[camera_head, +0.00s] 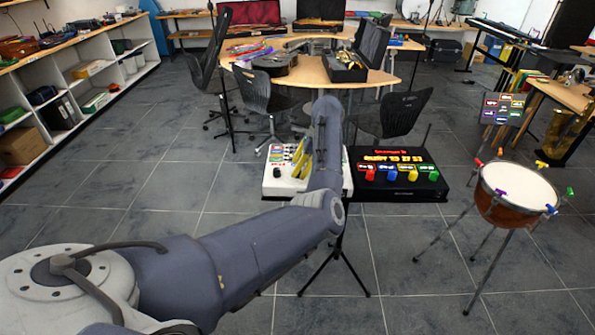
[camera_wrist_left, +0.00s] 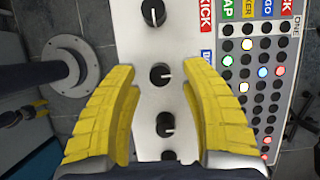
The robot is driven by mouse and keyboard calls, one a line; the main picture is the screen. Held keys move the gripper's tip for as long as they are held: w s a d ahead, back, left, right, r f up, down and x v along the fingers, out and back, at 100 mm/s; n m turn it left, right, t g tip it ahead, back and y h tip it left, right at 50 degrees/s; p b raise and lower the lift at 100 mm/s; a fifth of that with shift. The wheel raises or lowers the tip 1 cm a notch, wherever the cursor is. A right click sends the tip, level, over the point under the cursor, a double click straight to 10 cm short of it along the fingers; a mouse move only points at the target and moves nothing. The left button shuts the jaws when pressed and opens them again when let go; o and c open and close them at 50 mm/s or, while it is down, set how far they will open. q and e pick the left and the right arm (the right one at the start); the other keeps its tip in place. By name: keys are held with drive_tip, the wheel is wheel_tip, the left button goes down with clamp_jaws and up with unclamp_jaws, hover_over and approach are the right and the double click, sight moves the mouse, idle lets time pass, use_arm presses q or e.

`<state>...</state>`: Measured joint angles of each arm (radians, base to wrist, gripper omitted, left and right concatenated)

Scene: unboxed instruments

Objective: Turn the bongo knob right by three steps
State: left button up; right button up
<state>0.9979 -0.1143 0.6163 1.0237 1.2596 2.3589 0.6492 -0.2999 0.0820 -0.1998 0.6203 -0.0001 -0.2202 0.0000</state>
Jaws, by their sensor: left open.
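The white drum machine (camera_head: 276,181) stands on a stand, partly hidden by my left arm. In the left wrist view its white panel (camera_wrist_left: 128,25) carries a row of black knobs. The knob beside a partly hidden blue label (camera_wrist_left: 207,54), the middle knob (camera_wrist_left: 160,76), lies between the fingertips of my left gripper (camera_wrist_left: 160,72). A blue header (camera_wrist_left: 267,8) ending in "GO" tops one button column. The left gripper's yellow fingers are open, with gaps on both sides of the knob. The left gripper (camera_head: 301,162) also shows over the machine in the head view.
Another knob (camera_wrist_left: 154,12) sits above, beside a red KICK label, and one more (camera_wrist_left: 165,125) sits below between the fingers. A black box with coloured knobs (camera_head: 400,175) stands right of the machine. A drum (camera_head: 515,190) stands farther right.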

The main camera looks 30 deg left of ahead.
use_arm(q)
drive_tip(key=shift+x, duration=0.85)
drive_tip(key=shift+c, duration=0.5)
clamp_jaws()
